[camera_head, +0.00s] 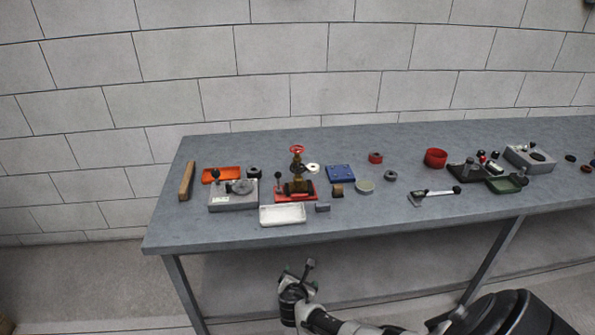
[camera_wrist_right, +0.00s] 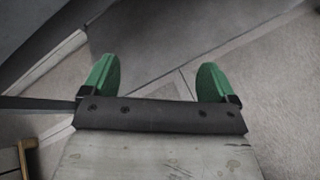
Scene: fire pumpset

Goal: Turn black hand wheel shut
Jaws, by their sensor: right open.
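A dark hand wheel (camera_head: 243,186) sits on top of a grey box-shaped unit (camera_head: 233,202) at the left part of the bench. A small black ring-like part (camera_head: 254,172) lies just behind it; I cannot tell from this distance which of the two is the black hand wheel. My right gripper (camera_head: 297,270) is below and in front of the bench's front edge, well apart from both. In the right wrist view its two green fingertips (camera_wrist_right: 158,75) are spread wide with nothing between them, over the floor. My left gripper is not in view.
The grey bench (camera_head: 190,233) stands before a block wall. A red-wheeled brass valve (camera_head: 297,167) on a red base and a white tray (camera_head: 283,214) stand right of the grey unit. An orange tray (camera_head: 221,175) and a wooden bar (camera_head: 187,181) lie left. The front-left bench top is clear.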

